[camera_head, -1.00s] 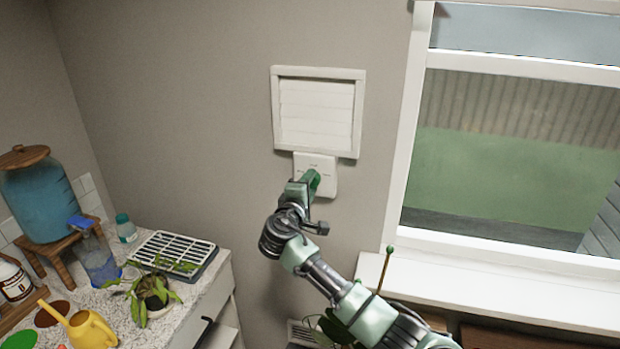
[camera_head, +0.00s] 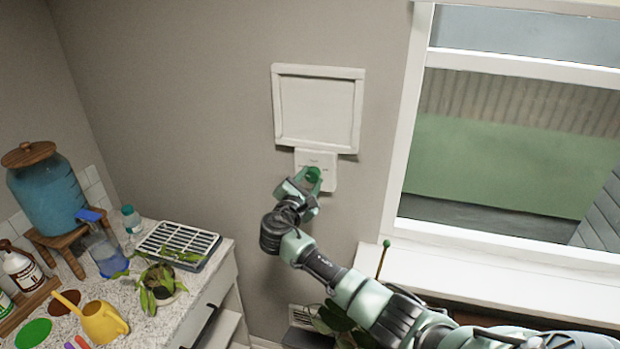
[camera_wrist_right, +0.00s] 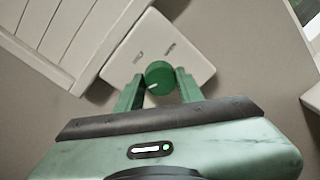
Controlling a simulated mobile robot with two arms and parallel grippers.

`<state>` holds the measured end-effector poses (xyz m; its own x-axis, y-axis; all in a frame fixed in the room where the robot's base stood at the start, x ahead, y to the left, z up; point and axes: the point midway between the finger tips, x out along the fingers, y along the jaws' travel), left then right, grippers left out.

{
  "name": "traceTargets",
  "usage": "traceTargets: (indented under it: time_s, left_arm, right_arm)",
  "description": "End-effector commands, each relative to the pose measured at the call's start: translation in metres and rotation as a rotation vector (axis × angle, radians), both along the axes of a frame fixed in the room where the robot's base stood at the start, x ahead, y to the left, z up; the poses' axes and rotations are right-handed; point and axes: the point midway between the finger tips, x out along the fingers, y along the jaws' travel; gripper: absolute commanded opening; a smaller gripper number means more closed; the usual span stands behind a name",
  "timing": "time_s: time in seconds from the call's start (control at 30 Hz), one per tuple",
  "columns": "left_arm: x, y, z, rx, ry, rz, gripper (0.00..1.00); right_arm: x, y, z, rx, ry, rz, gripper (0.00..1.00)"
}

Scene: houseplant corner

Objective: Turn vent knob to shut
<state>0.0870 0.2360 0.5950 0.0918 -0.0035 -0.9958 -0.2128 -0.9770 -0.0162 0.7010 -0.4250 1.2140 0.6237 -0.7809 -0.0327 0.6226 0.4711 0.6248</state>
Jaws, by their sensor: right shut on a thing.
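The green vent knob (camera_head: 314,174) sits on a white wall plate (camera_head: 328,160) below the white vent (camera_head: 318,108). The vent face looks flat, with no slat lines showing in the head view. My right gripper (camera_head: 311,182) is shut on the knob. In the right wrist view, the round green knob (camera_wrist_right: 160,76) with a white pointer mark lies between the two green fingers of the gripper (camera_wrist_right: 158,88). The plate (camera_wrist_right: 190,62) has small dark labels, too small to read. Part of the slatted vent (camera_wrist_right: 70,35) shows at upper left there. My left gripper is not in view.
A window (camera_head: 500,130) with a white sill (camera_head: 500,270) is at the right. At lower left, a counter holds a blue water dispenser (camera_head: 47,195), a black-and-white rack (camera_head: 178,245), a potted plant (camera_head: 158,285) and a yellow watering can (camera_head: 100,322). The wall around the vent is clear.

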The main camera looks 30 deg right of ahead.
Motion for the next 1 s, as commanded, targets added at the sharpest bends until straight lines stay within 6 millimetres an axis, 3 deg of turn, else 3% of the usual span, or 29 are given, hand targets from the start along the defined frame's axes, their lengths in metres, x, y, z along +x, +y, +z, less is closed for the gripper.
traceTargets:
  time_s: [0.77, 0.8, 0.87, 1.0]
  left_arm:
    - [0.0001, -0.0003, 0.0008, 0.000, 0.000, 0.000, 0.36]
    - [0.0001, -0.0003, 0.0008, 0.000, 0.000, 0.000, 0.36]
    - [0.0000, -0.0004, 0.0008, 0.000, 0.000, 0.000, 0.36]
    - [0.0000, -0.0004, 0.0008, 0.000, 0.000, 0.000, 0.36]
  right_arm:
    - [0.0001, -0.0004, 0.0002, -0.069, 0.080, -0.001, 0.00]
    - [0.0001, -0.0004, 0.0002, -0.068, 0.079, -0.001, 0.45]
    - [0.0001, -0.0004, 0.0002, -0.068, 0.079, -0.001, 0.58]
    - [0.0001, -0.0003, 0.0001, -0.068, 0.078, -0.001, 0.58]
